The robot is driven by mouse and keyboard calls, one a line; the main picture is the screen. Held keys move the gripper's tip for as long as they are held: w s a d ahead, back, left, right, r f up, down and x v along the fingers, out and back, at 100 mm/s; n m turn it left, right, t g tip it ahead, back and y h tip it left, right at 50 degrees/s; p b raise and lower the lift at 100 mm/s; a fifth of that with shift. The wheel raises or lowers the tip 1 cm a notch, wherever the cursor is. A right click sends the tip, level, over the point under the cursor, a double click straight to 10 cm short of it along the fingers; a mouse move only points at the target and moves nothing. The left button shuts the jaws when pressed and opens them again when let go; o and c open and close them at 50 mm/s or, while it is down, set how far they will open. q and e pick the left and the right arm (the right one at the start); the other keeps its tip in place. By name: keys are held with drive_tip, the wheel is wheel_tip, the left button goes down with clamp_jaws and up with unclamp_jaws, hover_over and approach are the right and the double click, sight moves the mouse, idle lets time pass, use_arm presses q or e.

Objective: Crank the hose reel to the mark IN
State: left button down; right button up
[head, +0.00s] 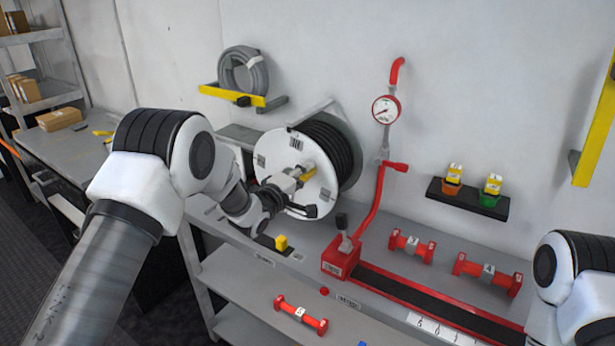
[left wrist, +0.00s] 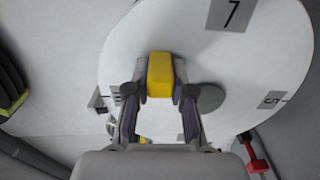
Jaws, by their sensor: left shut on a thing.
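The hose reel (head: 275,190) is mounted by the grey wall, with a white disc in front and dark hose wound behind it. My left gripper (head: 299,179) is in front of the disc, shut on the yellow crank handle (head: 309,174). In the left wrist view the yellow handle (left wrist: 160,75) sits between the two fingers of my left gripper (left wrist: 160,92). Grey labels are on the disc (left wrist: 255,60); one reads 7 and another looks like 5. I cannot make out the mark IN. My right gripper is out of view.
A bench with a red lever unit (head: 340,262) and red numbered pieces (head: 411,246) lies right of the reel. A red pipe with a gauge (head: 385,109) rises behind. A coiled grey hose (head: 243,72) hangs above.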

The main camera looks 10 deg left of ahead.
use_arm(q)
drive_tip(key=shift+w+a+r+n+p, duration=0.25)
drive_tip(key=shift+a+r+n, duration=0.3)
drive_tip(key=shift+n, duration=0.45)
drive_tip(key=c, duration=1)
unclamp_jaws()
drive_tip(key=v, duration=1.2)
